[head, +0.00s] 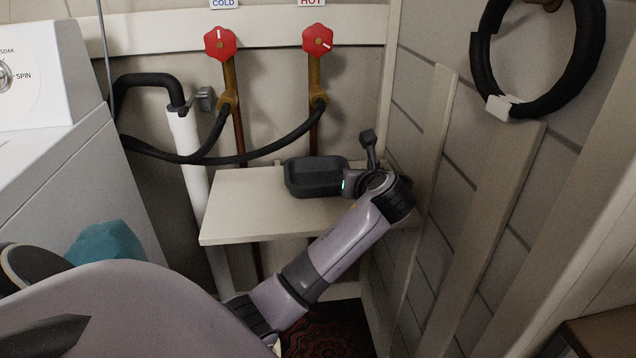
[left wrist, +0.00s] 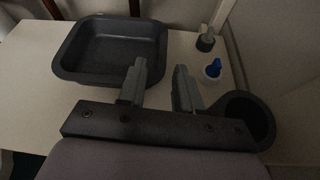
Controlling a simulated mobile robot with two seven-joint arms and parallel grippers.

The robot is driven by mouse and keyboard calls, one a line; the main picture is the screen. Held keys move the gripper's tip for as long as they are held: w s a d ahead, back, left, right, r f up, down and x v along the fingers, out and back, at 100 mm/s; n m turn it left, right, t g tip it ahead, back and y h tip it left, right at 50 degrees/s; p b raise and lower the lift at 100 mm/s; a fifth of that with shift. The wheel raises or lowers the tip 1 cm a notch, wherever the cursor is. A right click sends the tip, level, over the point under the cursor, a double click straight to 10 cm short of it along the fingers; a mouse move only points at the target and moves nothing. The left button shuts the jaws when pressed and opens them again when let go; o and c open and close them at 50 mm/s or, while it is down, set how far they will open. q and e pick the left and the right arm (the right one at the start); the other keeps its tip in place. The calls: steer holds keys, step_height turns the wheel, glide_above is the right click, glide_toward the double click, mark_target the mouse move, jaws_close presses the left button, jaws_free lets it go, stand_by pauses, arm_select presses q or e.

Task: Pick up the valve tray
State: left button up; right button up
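The valve tray is a dark grey, open, rectangular tray with sloped walls (head: 314,188). It sits on a pale shelf below the taps. In the left wrist view the tray (left wrist: 85,75) looks empty and fills the upper left. My left gripper (head: 353,182) is at the tray's right end. In the left wrist view its fingers (left wrist: 160,70) are apart with nothing held between them. The left finger overlaps the tray's near right corner, and the right finger appears outside the rim. I cannot tell whether they touch it. My right gripper is not in view.
The shelf (head: 235,210) is bare left of the tray. A blue-capped bottle (left wrist: 213,70), a grey-capped dark bottle (left wrist: 205,40) and a dark round cup (left wrist: 263,122) stand right of the fingers. A slatted wall (head: 455,190) is close on the right; black hoses (head: 255,155) hang behind.

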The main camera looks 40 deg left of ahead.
mark_target(318, 177)
arm_select(q)
steer(key=shift+x, duration=0.85)
steer(key=b+x, duration=0.2)
steer(key=x, duration=0.3)
steer(key=shift+w+a+f, duration=0.2)
steer(key=shift+w+a, duration=0.1)
steer(key=shift+a, duration=0.1)
jaws_close()
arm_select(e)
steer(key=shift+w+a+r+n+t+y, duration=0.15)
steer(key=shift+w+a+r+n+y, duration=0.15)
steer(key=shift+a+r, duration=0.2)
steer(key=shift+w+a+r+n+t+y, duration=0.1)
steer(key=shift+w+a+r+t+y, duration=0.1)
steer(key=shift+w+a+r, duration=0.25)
